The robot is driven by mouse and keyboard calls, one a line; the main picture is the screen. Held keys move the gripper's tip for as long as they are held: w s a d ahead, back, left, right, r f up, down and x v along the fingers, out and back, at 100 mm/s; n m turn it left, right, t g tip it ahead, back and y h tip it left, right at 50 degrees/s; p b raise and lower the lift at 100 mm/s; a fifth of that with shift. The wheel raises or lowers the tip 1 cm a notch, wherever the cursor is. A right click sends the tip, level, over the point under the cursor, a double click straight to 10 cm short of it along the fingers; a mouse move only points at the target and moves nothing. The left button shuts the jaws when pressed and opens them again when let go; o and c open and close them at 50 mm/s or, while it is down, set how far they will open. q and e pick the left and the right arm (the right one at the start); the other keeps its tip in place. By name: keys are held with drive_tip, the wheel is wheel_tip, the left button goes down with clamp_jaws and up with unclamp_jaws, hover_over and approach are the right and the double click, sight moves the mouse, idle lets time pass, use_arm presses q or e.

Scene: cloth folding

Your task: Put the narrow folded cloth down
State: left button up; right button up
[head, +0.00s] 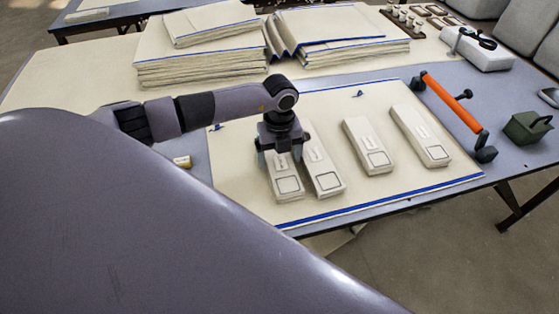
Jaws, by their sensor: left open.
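Several narrow, pale pieces that look like folded cloth, each with a small square outline near its front end, lie in a row on a large cream cloth with blue edges (240,205). My left gripper (281,157) points down, open, over the back part of the leftmost narrow piece (288,186). Its jaws hide part of that piece, and I cannot tell whether they touch it. A second narrow piece (325,178) lies close beside it on the right. Two more, a third (368,146) and a fourth (421,136), lie farther right. My right gripper is not in view.
Stacks of blue-edged cloth (200,60) stand at the back. An orange-handled tool (451,105), a green box (526,128) and a white device (478,50) lie on the right. A small roll (182,162) lies left of the cream cloth. The table's front edge is close.

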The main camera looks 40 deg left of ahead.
use_arm(q)
drive_tip(key=c, duration=1)
